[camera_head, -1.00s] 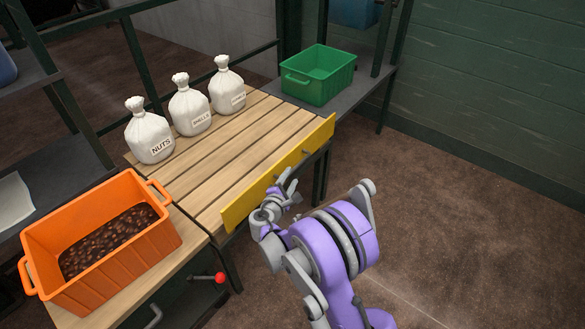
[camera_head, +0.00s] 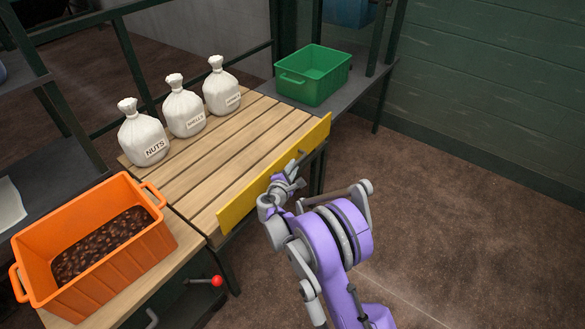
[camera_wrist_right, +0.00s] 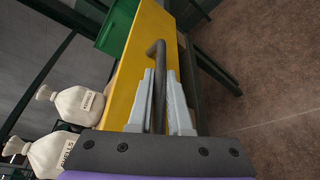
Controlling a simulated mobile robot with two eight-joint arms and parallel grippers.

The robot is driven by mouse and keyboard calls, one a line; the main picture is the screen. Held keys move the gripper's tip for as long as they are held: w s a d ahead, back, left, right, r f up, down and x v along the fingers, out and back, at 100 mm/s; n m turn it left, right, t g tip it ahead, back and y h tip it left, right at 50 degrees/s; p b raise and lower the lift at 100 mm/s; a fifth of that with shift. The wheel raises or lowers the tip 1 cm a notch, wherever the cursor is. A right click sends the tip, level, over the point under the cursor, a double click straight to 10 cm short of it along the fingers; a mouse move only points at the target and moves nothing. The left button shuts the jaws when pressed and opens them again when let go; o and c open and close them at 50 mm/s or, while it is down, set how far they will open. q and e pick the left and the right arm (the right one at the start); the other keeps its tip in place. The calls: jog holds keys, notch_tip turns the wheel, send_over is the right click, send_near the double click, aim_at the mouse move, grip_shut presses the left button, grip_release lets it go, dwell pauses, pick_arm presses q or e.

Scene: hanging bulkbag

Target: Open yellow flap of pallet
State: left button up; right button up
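The yellow flap (camera_head: 250,197) is a long board standing on edge along the front right side of the slatted wooden pallet table (camera_head: 200,176). In the right wrist view the flap (camera_wrist_right: 133,75) shows large, with a dark bent handle (camera_wrist_right: 158,52) on it. My right gripper (camera_head: 290,178) is at the flap's outer face, near its middle. In the wrist view the fingers of my right gripper (camera_wrist_right: 160,95) lie close on both sides of the handle and look shut on it. My left gripper is out of view.
Three white sacks (camera_head: 184,108) stand along the table's back. An orange crate (camera_head: 150,245) with brown contents is at lower left. A green bin (camera_head: 314,90) stands on a dark shelf behind. A red-knobbed lever (camera_head: 216,281) sticks out below. The floor (camera_head: 470,240) at right is clear.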

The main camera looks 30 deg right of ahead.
grip_shut()
dwell(0.9)
